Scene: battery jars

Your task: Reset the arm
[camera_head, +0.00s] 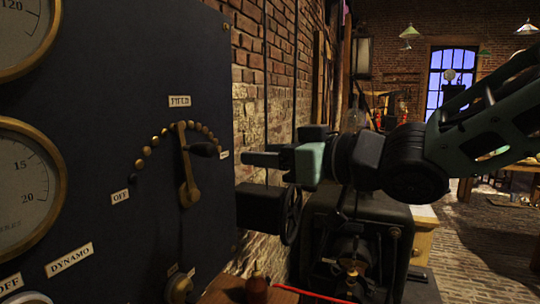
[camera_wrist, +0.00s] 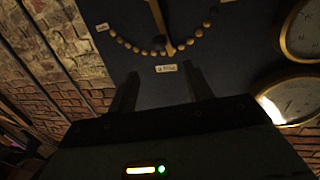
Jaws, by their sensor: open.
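My gripper (camera_head: 262,160) is at the right of the dark panel, with its fingers pointing left toward the panel. It is open and nothing is seen between its fingers. In the wrist view my gripper (camera_wrist: 162,88) shows two dark fingers apart, with the panel beyond. The brass field lever (camera_head: 187,165) on the panel has a dark knob (camera_head: 204,149) and stands near upright within an arc of brass studs. My fingertips are apart from the lever, to the right of the knob. The lever also shows in the wrist view (camera_wrist: 160,20), upside down.
The panel (camera_head: 100,120) carries round gauges (camera_head: 25,175) at left. A dark machine with a handwheel (camera_head: 291,214) stands below my arm. A brick wall (camera_head: 262,70) runs behind. Open floor lies at right.

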